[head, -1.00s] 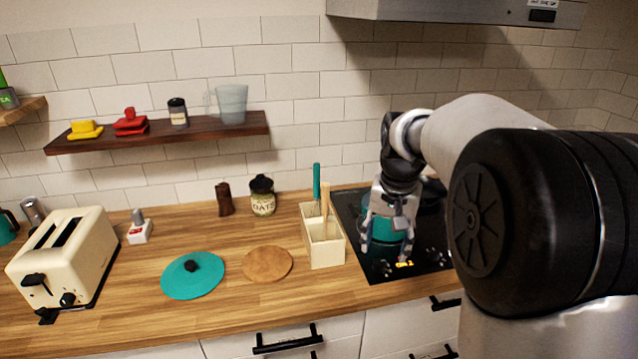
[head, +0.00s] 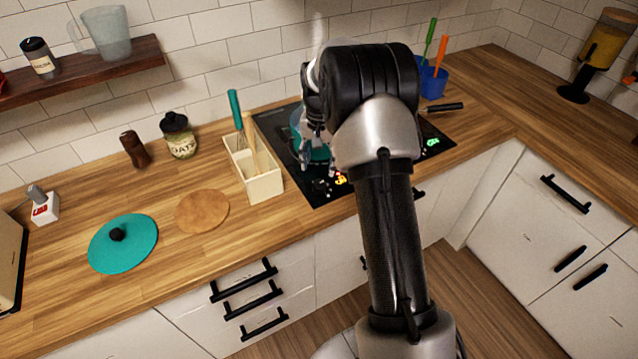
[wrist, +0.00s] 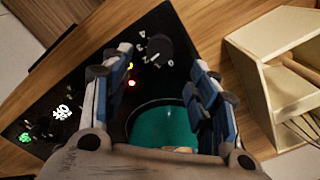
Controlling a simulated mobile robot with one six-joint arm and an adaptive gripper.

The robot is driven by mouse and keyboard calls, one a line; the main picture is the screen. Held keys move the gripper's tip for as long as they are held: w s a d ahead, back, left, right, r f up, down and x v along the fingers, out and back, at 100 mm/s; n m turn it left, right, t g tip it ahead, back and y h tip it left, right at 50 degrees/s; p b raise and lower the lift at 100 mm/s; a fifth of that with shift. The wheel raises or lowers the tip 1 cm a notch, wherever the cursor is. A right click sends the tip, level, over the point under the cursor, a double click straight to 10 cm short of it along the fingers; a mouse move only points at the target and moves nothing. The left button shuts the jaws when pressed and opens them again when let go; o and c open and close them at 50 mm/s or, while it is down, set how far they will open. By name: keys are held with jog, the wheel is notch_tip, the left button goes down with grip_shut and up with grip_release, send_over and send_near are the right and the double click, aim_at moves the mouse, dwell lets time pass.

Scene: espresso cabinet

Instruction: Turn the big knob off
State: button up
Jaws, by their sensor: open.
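The black cooktop (head: 275,124) is set into the wooden counter, with a teal pot (wrist: 160,122) on it. In the wrist view a round black knob (wrist: 158,47) with white marks around it stands at the cooktop's front edge, beyond the pot. A small red light (wrist: 132,83) glows close to it. My gripper (wrist: 161,60) is open and empty, its two blue-padded fingers on either side of the view, with the knob showing between and beyond the fingertips. In the head view my gripper (head: 317,163) is over the cooktop beside the pot, partly hidden by my arm.
A cream utensil box (head: 262,188) stands close left of the cooktop; it also shows in the wrist view (wrist: 262,62). A wooden disc (head: 202,211) and a teal lid (head: 123,243) lie further left. A blue utensil pot (head: 432,82) stands behind right.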

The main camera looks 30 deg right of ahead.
aim_at(319, 184)
notch_tip(319, 184, down, 8)
jog(key=shift+f+b, duration=0.2)
jog(key=shift+b, duration=0.55)
jog(key=c, duration=1.1)
